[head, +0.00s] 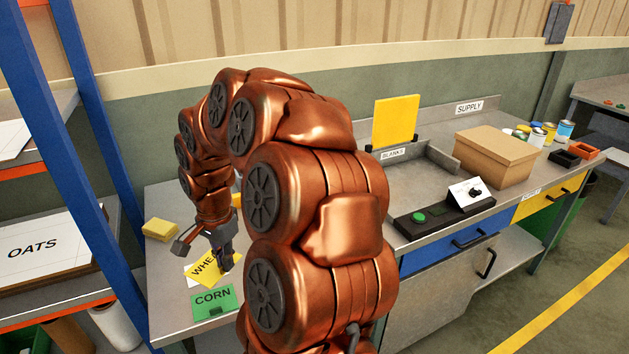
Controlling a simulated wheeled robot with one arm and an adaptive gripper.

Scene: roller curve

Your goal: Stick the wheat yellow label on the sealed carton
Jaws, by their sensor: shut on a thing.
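The yellow label (204,268) with "WHE..." visible lies low over the left end of the bench, its right part hidden by my gripper. My gripper (226,268) points down at this label and is shut on it. I cannot tell whether the label is lifted or touches the bench. A closed brown carton (493,160) stands on the right part of the bench, far from my gripper. No label shows on its visible faces. A green CORN label (212,302) lies just in front of the yellow one.
A yellow block (160,230) lies at the bench's left. My arm hides the bench middle. A control box (445,213) with a green button stands before the carton, cans (540,135) to its right.

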